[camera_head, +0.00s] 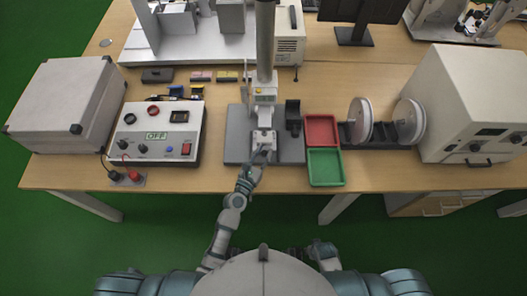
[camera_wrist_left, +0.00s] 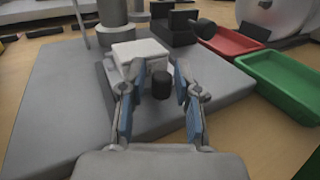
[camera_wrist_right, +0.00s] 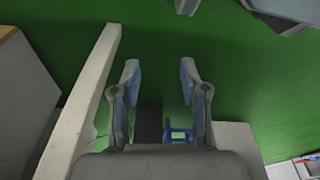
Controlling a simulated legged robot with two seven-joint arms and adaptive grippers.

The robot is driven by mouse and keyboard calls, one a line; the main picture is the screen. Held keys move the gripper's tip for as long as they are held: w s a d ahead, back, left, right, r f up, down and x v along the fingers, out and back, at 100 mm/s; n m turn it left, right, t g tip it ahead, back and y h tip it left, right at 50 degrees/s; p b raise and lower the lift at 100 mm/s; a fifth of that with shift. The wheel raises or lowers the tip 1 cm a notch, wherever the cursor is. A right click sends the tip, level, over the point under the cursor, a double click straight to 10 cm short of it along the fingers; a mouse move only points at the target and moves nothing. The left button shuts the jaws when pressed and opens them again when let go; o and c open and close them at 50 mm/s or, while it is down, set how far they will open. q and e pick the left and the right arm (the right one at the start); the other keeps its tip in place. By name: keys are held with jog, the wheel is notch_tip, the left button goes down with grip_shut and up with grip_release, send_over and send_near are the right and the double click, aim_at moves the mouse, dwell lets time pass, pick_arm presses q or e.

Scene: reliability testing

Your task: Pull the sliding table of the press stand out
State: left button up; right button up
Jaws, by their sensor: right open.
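The press stand (camera_head: 264,95) is a grey column on a flat grey base (camera_head: 237,135). Its sliding table (camera_head: 262,137) is a small light block low at the front, also in the left wrist view (camera_wrist_left: 140,50). A black knob (camera_wrist_left: 162,84) sticks out of its front. My left gripper (camera_head: 262,155) is at the block's front. In the left wrist view my left gripper (camera_wrist_left: 161,76) is open, its fingers on both sides of the knob with gaps visible. My right gripper (camera_wrist_right: 159,75) is open and empty, below the table's front edge in the head view (camera_head: 322,249).
A red tray (camera_head: 321,130) and a green tray (camera_head: 325,168) lie right of the base. A control box (camera_head: 158,133) stands left. A spool holder with white discs (camera_head: 360,120) and a white machine (camera_head: 475,100) stand further right. Bare tabletop lies along the front edge.

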pick_arm(q)
jog(key=shift+w+d, duration=0.25)
jog(key=shift+d, duration=0.3)
jog(key=shift+a, duration=0.4)
grip_shut()
